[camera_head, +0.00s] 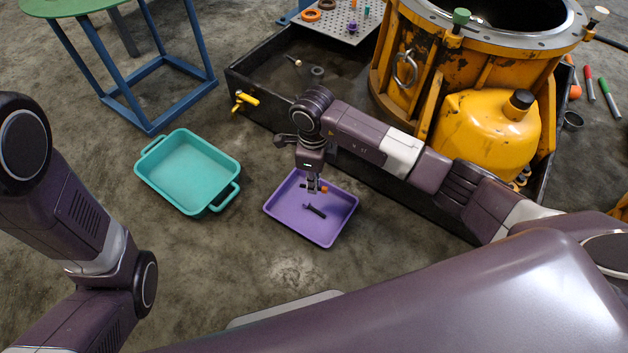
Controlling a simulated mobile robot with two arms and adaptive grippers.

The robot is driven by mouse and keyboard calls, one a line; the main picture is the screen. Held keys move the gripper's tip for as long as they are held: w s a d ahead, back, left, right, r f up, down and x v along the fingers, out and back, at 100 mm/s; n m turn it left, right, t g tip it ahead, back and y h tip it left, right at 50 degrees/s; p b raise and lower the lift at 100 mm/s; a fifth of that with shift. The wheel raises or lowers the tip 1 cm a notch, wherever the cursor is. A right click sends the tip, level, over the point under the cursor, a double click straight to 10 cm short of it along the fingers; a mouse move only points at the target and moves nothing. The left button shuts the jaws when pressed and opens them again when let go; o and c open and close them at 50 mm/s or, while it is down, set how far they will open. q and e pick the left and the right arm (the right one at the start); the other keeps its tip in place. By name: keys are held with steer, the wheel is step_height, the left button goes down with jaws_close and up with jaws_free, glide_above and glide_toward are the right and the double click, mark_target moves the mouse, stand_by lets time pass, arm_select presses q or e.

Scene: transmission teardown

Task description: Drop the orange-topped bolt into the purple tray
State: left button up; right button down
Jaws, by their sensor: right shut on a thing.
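The purple tray (282,225) sits on the floor near the middle of the view. My right gripper (315,189) is over the back part of the tray, pointing down. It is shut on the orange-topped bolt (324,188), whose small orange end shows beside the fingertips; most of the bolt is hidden. A dark elongated shape (315,210) shows on the tray floor just below the fingers; I cannot tell whether it is a part or a shadow. My left arm is at the left edge, and its gripper is out of view.
A teal tray (190,171) with handles stands to the left of the purple one. Behind is a black drip pan (259,96) with a yellow valve, holding the yellow transmission housing (411,73) and a yellow jug (487,130). A green-topped stool (70,5) stands at back left.

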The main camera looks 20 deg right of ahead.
steer(key=shift+f, duration=0.4)
steer(key=c, duration=2)
jaws_free()
steer(key=shift+r, duration=0.15)
step_height(320, 180, up, 12)
steer(key=shift+f, duration=0.1)
